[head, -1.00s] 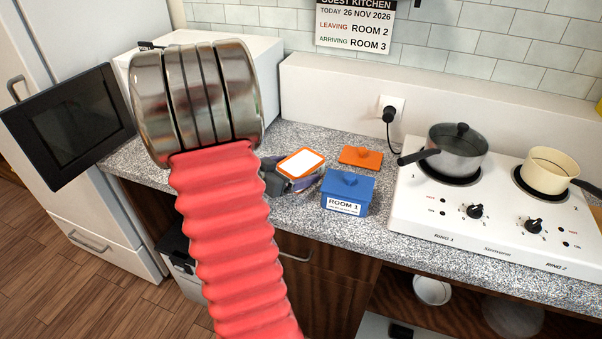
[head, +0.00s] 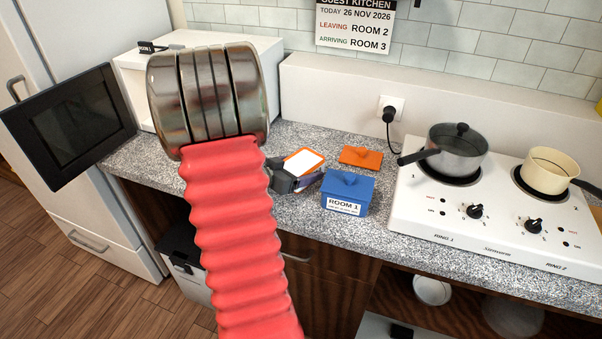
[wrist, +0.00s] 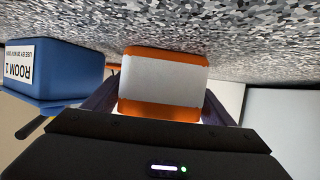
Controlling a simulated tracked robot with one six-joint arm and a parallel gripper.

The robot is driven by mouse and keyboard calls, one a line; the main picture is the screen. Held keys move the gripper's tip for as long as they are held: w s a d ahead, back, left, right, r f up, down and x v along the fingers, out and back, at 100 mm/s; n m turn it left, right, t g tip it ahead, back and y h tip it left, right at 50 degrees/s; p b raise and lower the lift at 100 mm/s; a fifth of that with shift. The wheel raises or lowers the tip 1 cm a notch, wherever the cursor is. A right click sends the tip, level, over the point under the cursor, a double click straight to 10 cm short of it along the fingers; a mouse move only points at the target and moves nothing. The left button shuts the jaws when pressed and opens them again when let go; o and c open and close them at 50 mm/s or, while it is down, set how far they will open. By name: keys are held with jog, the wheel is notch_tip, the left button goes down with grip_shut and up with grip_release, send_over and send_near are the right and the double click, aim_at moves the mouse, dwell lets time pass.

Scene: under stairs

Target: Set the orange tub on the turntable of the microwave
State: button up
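The orange tub (head: 291,155), with a white top face, is on the counter side of my gripper (head: 308,180), left of the blue tub. In the wrist view the orange tub (wrist: 160,112) sits between my two fingers (wrist: 162,95). The fingers lie close along both its sides; whether they press on it I cannot tell. The white microwave (head: 266,75) stands at the back left of the counter. Its dark door (head: 70,125) is swung open to the left. My arm covers most of its opening, and the turntable is hidden.
A blue lidded tub marked ROOM 1 (head: 345,195) stands close on the right. An orange lid (head: 360,156) lies behind it. A hob (head: 480,225) with a grey pot (head: 457,152) and a cream pan (head: 550,172) is further right. A small dark sign (head: 147,47) stands on the microwave.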

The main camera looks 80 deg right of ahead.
jog(key=c, duration=1.2)
jog(key=shift+r, duration=0.2)
jog(key=shift+r, duration=4.75)
jog(key=shift+r, duration=0.1)
